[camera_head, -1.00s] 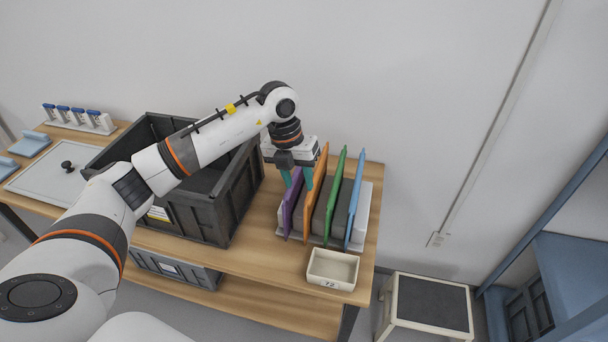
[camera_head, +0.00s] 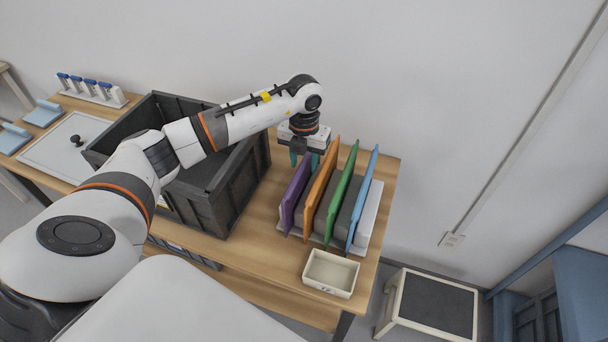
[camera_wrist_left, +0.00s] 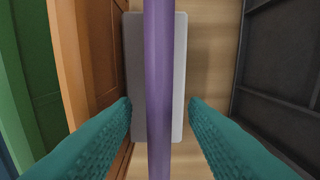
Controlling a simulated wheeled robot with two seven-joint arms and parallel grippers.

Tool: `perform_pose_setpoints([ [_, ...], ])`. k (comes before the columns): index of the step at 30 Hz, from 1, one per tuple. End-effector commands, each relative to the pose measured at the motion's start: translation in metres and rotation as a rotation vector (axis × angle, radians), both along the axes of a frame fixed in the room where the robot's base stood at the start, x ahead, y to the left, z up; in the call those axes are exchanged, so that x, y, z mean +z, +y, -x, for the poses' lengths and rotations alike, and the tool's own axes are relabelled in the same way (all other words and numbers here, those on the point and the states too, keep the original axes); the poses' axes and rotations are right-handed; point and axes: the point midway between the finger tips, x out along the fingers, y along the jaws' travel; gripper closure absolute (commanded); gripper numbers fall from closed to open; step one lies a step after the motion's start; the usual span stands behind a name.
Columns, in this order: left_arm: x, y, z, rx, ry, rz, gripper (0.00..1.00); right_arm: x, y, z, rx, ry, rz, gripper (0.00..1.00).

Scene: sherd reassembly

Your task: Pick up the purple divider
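The purple divider (camera_head: 293,200) stands upright at the left end of a rack of coloured dividers in the head view. My left gripper (camera_head: 304,158) points down at the far, wall-side end of this divider. In the left wrist view the purple divider (camera_wrist_left: 158,75) runs vertically between the two teal fingers of my open left gripper (camera_wrist_left: 159,102). A gap shows on each side of the divider, so the fingers look apart from it. In the head view the fingertips are partly hidden by the dividers. My right gripper is not in view.
Orange (camera_head: 318,190), green (camera_head: 341,195) and blue (camera_head: 362,200) dividers stand right of the purple one. A dark crate (camera_head: 235,200) is close on the left. A cream box (camera_head: 331,273) sits in front. Bare wooden table (camera_head: 262,225) shows between crate and rack.

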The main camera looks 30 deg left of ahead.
Motion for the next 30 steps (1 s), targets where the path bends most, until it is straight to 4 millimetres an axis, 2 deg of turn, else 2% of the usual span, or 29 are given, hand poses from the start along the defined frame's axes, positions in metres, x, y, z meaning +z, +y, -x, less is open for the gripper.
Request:
perform_pose_setpoints([
  [6,-0.029,-0.002,0.006,-0.002,0.007,0.001,0.60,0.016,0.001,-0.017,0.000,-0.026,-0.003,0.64],
  [10,-0.045,-0.002,0.005,0.000,0.002,0.000,0.60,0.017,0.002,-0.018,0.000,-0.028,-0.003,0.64],
  [19,-0.051,-0.002,0.004,-0.001,0.001,0.000,0.60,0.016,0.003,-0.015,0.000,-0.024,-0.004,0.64],
  [26,-0.050,-0.002,0.004,-0.001,0.001,0.000,0.98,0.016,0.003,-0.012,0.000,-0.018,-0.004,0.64],
  [30,-0.050,-0.002,0.004,-0.001,0.000,0.001,1.00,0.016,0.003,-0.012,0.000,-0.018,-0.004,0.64],
])
